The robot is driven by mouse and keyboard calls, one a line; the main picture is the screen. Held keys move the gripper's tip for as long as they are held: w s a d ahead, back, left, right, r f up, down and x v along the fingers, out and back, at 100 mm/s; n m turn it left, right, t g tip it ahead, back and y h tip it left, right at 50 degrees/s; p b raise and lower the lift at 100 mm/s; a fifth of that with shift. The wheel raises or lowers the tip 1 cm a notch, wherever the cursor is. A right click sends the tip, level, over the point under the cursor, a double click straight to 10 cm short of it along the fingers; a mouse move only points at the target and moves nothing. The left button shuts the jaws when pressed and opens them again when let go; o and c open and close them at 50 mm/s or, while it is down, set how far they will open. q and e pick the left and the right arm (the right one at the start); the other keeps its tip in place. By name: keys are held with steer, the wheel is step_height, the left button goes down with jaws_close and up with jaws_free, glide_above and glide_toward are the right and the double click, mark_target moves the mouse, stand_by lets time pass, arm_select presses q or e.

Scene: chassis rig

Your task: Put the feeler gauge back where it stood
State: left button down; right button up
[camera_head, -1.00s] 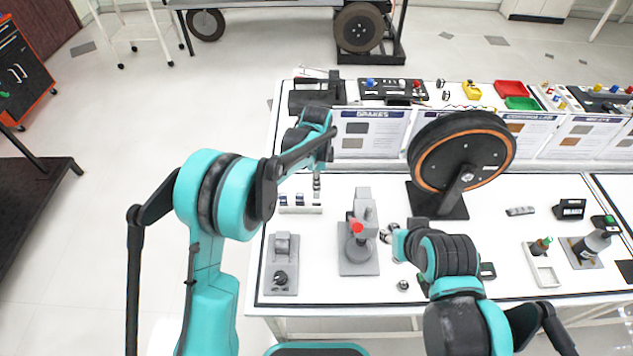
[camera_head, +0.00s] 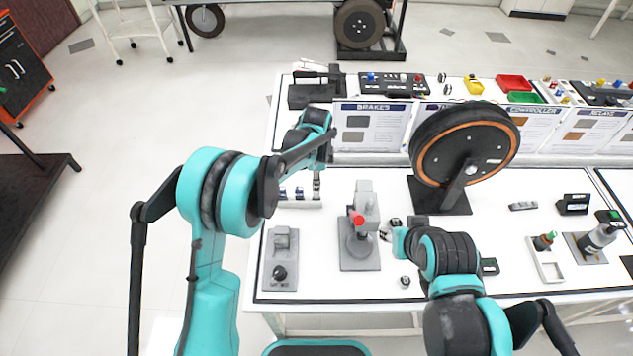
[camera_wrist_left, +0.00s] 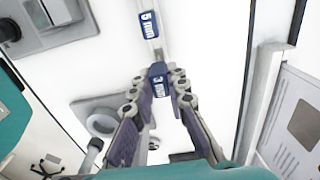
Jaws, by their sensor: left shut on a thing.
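My left gripper (camera_head: 318,166) is over the far left of the workbench, above the right end of a low white rack (camera_head: 299,204). It is shut on the feeler gauge (camera_head: 317,187), which hangs down as a narrow grey piece. In the left wrist view a blue tag with white lettering (camera_wrist_left: 158,73) shows between the two fingertips (camera_wrist_left: 158,84). Another blue-tagged gauge (camera_wrist_left: 149,24) stands just beyond it. I cannot tell whether the held gauge touches the rack. My right gripper (camera_head: 387,235) is low over the bench; its fingers are too small to read.
A grey stand with a red knob (camera_head: 359,235) is right of the rack, and a grey fixture (camera_head: 280,260) is in front of it. A large black wheel (camera_head: 464,150) stands further right. Upright information boards (camera_head: 371,127) line the area behind.

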arm_select(q)
steer(key=shift+f+b, duration=1.05)
steer(key=shift+f, duration=0.55)
steer(key=c, duration=1.4)
jaws_free()
